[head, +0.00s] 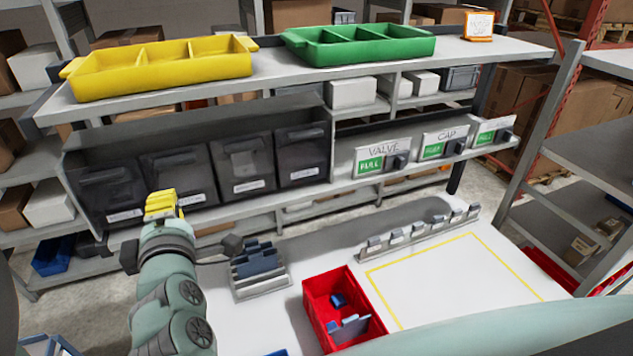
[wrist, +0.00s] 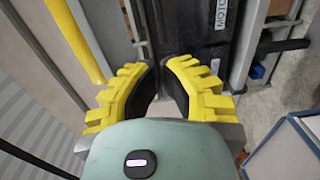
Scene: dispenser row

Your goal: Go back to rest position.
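My gripper (wrist: 160,85) has yellow ribbed fingers with dark inner pads. In the wrist view the fingers stand apart with a gap between them, and nothing shows in the gap. In the head view my gripper (head: 162,204) is raised at the lower left, in front of the row of dark dispenser bins (head: 181,178). Its fingertips overlap the bins in that picture, and I cannot tell how close they are.
A red bin (head: 341,312) with blue parts stands on the white table beside a yellow-outlined area (head: 455,285). A grey rack (head: 258,270) stands right of my arm. Yellow (head: 160,70) and green (head: 360,45) trays sit on the upper shelf.

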